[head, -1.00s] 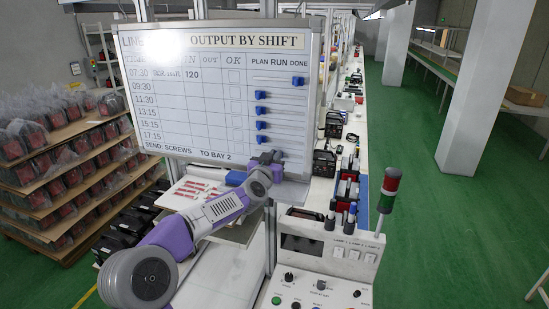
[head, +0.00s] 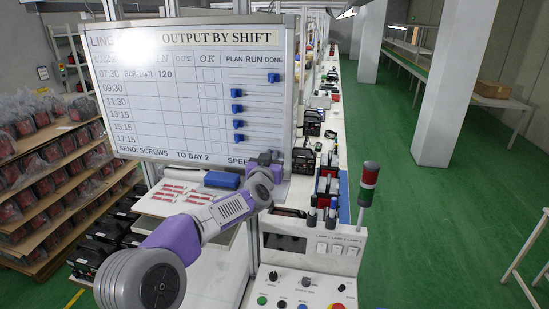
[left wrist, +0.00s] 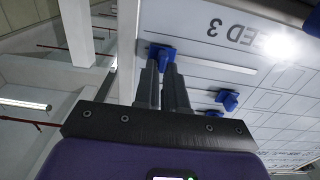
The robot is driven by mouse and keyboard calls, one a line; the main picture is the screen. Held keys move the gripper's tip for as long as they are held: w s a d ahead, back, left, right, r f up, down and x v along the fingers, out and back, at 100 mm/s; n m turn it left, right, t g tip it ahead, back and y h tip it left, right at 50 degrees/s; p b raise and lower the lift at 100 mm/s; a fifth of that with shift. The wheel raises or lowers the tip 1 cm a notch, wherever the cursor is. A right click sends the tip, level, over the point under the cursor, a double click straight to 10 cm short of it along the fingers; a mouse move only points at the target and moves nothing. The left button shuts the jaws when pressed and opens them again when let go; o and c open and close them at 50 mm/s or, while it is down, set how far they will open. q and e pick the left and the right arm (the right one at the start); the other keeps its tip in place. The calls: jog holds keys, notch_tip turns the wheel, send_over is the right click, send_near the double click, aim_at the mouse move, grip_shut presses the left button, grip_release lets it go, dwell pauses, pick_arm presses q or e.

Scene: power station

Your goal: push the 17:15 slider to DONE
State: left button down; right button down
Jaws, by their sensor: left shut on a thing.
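The 17:15 slider is a blue knob (left wrist: 160,52) in the left wrist view, where the board appears upside down. It sits at the picture's left end of its pale track, which is the DONE end of the board. My left gripper (left wrist: 162,66) is shut on this knob, with its fingertips against the board. In the head view the left gripper (head: 265,158) covers the 17:15 knob at the board's lower right. The whiteboard (head: 130,125) carries the row times and PLAN, RUN, DONE headings. My right gripper is in neither view.
The 15:15 slider (head: 239,138) is at the PLAN side, just above; it also shows in the left wrist view (left wrist: 228,98). The 07:30 slider (head: 273,77) is at DONE. A control panel (head: 305,265) with a signal lamp (head: 368,185) stands below right.

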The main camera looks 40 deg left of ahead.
pick_arm(q)
jog(key=c, duration=1.2)
grip_release()
jog(key=shift+w+d+f, duration=0.1)
jog(key=shift+w+d, duration=0.05)
jog(key=shift+d, duration=0.05)
jog(key=shift+b+v, duration=1.25)
jog(key=shift+v, duration=2.6)
